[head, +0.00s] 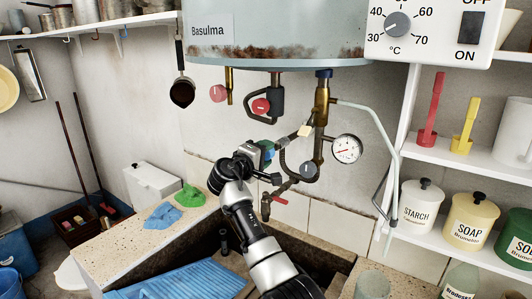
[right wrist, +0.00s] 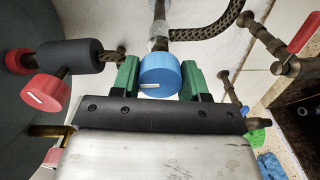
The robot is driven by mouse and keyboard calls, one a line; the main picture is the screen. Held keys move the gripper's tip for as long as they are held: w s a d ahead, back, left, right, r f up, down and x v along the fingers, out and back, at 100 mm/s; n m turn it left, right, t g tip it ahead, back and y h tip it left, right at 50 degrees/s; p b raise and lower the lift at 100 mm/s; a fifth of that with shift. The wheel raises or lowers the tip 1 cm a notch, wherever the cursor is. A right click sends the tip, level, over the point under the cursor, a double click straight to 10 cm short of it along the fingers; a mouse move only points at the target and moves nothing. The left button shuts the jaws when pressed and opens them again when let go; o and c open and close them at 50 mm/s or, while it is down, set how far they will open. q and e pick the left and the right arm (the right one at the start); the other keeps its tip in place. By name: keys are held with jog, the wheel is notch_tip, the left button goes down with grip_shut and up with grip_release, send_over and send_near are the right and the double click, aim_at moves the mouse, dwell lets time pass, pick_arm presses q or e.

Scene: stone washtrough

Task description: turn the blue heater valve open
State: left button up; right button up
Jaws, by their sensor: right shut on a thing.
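The blue heater valve (right wrist: 160,74) is a round blue knob with a white mark on its rim, on a pipe under the heater. In the right wrist view it sits between the green fingers of my right gripper (right wrist: 160,82), which is shut on it from both sides. In the head view my right gripper (head: 273,148) reaches up from below to the pipework, and only a little of the blue knob (head: 283,143) shows beside its fingers. My left gripper is not in view.
Red valve knobs (head: 260,106) and (head: 217,93) hang from pipes to the left. A pressure gauge (head: 346,149) and a grey hose (head: 385,125) are to the right. A red-levered tap (head: 279,200) sits below, over the stone trough (head: 330,237).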

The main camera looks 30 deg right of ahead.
jog(key=o, duration=0.9)
jog(key=shift+o, duration=0.2)
jog(key=b+v, duration=0.4)
jog(key=v, duration=0.6)
jog(key=shift+a, duration=0.35)
